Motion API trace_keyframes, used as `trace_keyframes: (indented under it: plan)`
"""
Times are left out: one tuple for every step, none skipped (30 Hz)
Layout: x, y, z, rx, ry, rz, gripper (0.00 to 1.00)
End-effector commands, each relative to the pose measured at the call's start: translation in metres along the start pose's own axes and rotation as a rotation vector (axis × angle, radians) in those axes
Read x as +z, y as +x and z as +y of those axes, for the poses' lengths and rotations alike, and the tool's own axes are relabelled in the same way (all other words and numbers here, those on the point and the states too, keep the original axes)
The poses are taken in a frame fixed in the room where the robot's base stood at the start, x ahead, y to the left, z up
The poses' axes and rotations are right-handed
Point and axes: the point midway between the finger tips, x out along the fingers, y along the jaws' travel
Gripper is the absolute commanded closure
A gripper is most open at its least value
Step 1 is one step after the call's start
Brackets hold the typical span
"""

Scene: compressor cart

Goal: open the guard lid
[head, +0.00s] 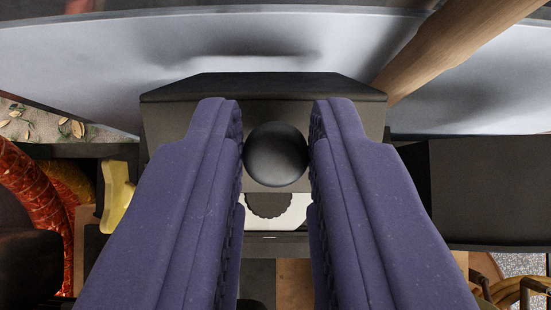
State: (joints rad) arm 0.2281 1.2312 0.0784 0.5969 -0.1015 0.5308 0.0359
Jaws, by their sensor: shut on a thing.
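My gripper (276,155) reaches forward with two purple-blue padded fingers. The fingers are closed on a round black knob (276,153), one on each side of it. Behind the knob is a dark box-like part (265,88) with a sloped top edge, which looks like the guard lid; its lower sides are hidden by my fingers. Below the knob, between the fingers, a dark scalloped round part (269,204) shows against a white surface.
A large pale grey curved metal surface (90,65) spans the back. A wooden handle (455,45) slants across the upper right. A dark box (490,190) stands at right. A red-orange hose (35,195) and a yellow part (116,196) lie at left.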

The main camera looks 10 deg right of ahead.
Motion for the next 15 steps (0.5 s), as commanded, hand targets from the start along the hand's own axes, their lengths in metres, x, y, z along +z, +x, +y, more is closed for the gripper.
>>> trace_keyframes:
  plan:
    - [-0.0097, -0.0031, 0.0009, 0.002, 0.000, 0.005, 1.00]
    - [-0.0118, -0.0023, 0.0011, 0.002, 0.000, 0.005, 1.00]
    - [-0.0138, -0.0011, 0.0012, 0.002, 0.000, 0.005, 1.00]
    - [-0.0147, -0.0002, 0.0012, 0.002, 0.000, 0.004, 1.00]
    - [-0.0154, 0.0008, 0.0011, 0.002, 0.000, 0.005, 1.00]
    - [-0.0164, 0.0015, 0.0010, 0.002, 0.000, 0.005, 1.00]
    - [-0.0169, 0.0018, 0.0009, 0.002, 0.000, 0.005, 1.00]
    - [-0.0166, 0.0026, 0.0007, 0.001, 0.000, 0.005, 1.00]
    - [-0.0172, 0.0029, 0.0006, 0.001, 0.000, 0.006, 1.00]
    - [-0.0171, 0.0033, 0.0005, 0.001, -0.001, 0.006, 1.00]
    - [-0.0172, 0.0033, 0.0003, 0.001, -0.001, 0.006, 1.00]
    - [-0.0169, 0.0037, 0.0002, 0.001, -0.001, 0.006, 1.00]
    - [-0.0166, 0.0040, 0.0001, 0.001, -0.002, 0.006, 1.00]
    - [-0.0169, 0.0040, 0.0000, 0.000, -0.002, 0.008, 1.00]
    - [-0.0169, 0.0041, -0.0001, 0.000, -0.002, 0.008, 1.00]
